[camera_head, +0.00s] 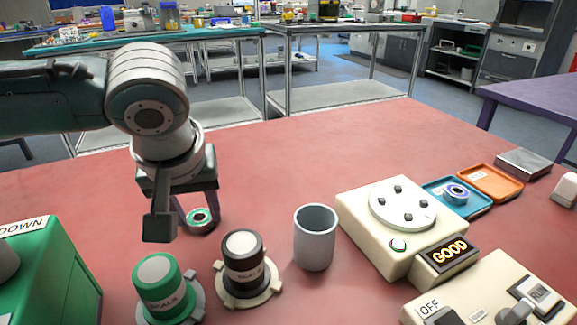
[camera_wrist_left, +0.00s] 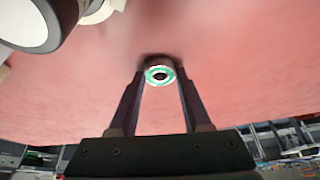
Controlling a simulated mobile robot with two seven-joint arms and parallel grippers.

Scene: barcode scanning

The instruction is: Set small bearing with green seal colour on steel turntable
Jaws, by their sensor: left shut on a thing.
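The small bearing with a green seal (camera_head: 200,217) is between the fingertips of my left gripper (camera_head: 198,212), over the red table behind the two capped seal holders. In the left wrist view the bearing (camera_wrist_left: 160,73) shows its green ring at the fingertips, and the left gripper (camera_wrist_left: 160,85) is shut on it. I cannot tell whether the bearing touches the table. The steel turntable (camera_head: 403,207) is the round plate with several dark studs on a cream box at the right. My right gripper is not in view.
A grey cup (camera_head: 314,238) stands between the gripper and the turntable box. A green-capped holder (camera_head: 163,286) and a dark-capped one (camera_head: 243,262) stand in front. A blue tray (camera_head: 436,188) holds a purple-sealed bearing (camera_head: 456,193); an orange tray (camera_head: 491,183) is beside it. A sign (camera_head: 447,254) reads GOOD.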

